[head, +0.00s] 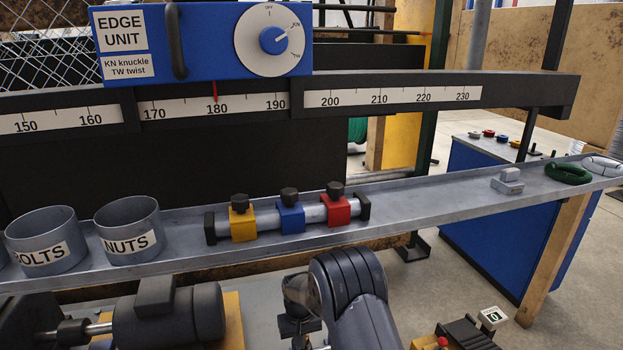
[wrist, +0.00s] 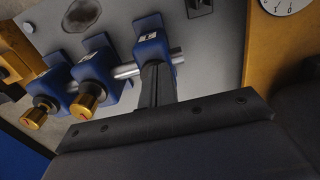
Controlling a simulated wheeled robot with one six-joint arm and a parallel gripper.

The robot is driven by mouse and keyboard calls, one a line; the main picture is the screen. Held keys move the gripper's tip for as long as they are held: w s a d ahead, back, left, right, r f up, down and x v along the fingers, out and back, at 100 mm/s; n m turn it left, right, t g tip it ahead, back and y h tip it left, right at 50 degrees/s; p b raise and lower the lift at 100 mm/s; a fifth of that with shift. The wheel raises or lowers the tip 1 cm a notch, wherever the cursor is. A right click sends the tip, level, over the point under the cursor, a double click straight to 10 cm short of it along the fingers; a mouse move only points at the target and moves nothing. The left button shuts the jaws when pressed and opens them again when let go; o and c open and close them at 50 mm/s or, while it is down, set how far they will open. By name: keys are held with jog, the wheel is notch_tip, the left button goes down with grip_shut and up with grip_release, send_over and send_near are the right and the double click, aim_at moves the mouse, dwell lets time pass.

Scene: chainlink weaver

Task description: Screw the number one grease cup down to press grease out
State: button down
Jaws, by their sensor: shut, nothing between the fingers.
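In the wrist view, three blue blocks sit along a bright metal shaft (wrist: 126,71). The left block carries a brass grease cup (wrist: 37,114) and the middle block carries another brass cup (wrist: 85,103). The right block (wrist: 152,45) is partly covered by my gripper (wrist: 156,72), and no cup shows on it. Small white labels are on the blocks, too small to read, so I cannot tell which cup is number one. My gripper is shut and empty, its fingertips in front of the right block; I cannot tell whether they touch it.
In the head view, a grey shelf (head: 440,209) holds a bolts cup (head: 45,240), a nuts cup (head: 128,231) and a rod with yellow, blue and red blocks. A motor (head: 170,315) stands below. A dial (wrist: 285,4) shows at the wrist view's upper right.

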notch_tip(320, 180, up, 6)
jog(key=p, duration=0.3)
jog(key=shift+p, duration=0.35)
